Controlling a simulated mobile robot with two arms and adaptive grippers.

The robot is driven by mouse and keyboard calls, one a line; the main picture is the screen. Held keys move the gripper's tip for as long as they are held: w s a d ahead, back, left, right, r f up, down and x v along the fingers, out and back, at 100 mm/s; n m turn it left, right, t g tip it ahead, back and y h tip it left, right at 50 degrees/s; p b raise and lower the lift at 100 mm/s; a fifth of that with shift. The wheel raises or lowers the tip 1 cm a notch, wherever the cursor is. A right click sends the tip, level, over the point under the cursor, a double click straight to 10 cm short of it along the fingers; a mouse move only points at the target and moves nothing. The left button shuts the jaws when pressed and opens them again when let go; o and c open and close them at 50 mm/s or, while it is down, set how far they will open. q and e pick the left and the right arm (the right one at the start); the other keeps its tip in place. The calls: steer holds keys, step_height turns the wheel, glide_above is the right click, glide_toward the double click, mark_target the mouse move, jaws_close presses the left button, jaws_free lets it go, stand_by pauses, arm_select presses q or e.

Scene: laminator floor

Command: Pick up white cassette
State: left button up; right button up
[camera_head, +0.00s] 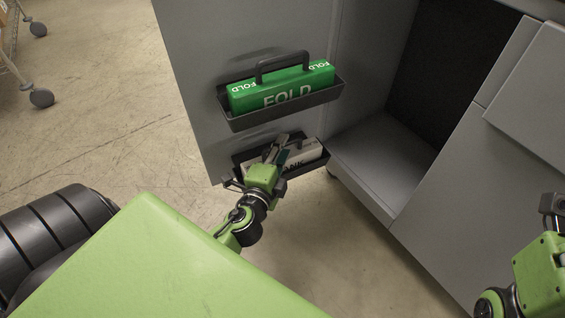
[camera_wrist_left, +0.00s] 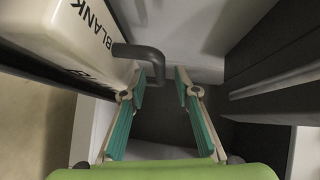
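The white cassette (camera_head: 311,151), with black lettering partly reading BLANK, sits in the lower dark holder on the side of the grey machine. In the left wrist view the cassette (camera_wrist_left: 95,35) is at the upper left, and its dark handle (camera_wrist_left: 143,53) reaches between the fingers. My left gripper (camera_head: 279,143) is in front of the cassette at its handle and hides part of it. The left wrist view shows this gripper (camera_wrist_left: 160,77) open, fingers apart on either side of the handle's end; contact cannot be told. My right gripper's fingers are not visible; only that arm shows at the right edge.
A green cassette (camera_head: 282,88) marked FOLD stands in the upper holder (camera_head: 290,113), just above my left gripper. The grey machine's open compartment (camera_head: 378,155) is to the right. Bare floor (camera_head: 110,110) lies to the left, with a wheeled cart (camera_head: 40,97) at the far left.

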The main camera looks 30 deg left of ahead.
arm_select(q)
steer(key=shift+x, duration=1.35)
jaws_close()
steer(key=shift+r, duration=0.15)
